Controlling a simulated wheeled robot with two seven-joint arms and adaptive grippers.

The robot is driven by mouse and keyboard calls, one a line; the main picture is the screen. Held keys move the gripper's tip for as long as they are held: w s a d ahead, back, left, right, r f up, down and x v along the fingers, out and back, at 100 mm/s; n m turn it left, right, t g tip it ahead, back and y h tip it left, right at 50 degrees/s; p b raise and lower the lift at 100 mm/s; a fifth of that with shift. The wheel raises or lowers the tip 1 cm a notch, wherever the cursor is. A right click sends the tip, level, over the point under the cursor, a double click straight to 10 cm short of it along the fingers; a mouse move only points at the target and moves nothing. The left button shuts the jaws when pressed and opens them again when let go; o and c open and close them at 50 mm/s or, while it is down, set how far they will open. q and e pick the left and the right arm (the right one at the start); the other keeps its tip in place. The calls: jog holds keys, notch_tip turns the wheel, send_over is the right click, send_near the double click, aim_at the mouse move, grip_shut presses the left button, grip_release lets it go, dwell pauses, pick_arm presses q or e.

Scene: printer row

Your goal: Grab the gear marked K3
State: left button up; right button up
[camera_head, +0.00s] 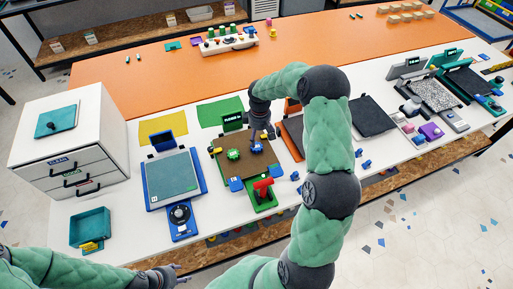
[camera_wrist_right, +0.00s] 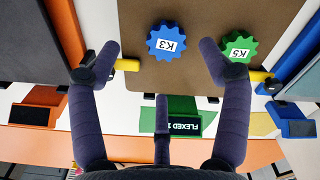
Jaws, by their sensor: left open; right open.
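The gear marked K3 (camera_wrist_right: 166,42) is blue with a white label and lies on a brown board (camera_wrist_right: 190,85). In the right wrist view it sits between the two spread fingertips of my right gripper (camera_wrist_right: 160,60), slightly beyond them and apart from them. A green gear marked K5 (camera_wrist_right: 237,46) lies beside it, close to the right-hand fingertip. My left gripper (camera_head: 177,272) is open and empty at the lower left.
A small sign (camera_head: 231,122) stands behind the board. A red and green device (camera_head: 263,192) stands at its front edge. A blue-framed plate (camera_head: 171,178) is to the left, with a white drawer cabinet (camera_head: 95,130) farther left. Dark plates (camera_head: 368,115) lie to the right.

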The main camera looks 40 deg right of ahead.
aim_at(257, 146)
jog(key=f, duration=0.4)
jog(key=w+f+b, duration=0.1)
jog(key=f, duration=0.1)
jog(key=shift+a+f, duration=0.3)
jog(key=shift+f, duration=0.05)
jog(key=c, duration=1)
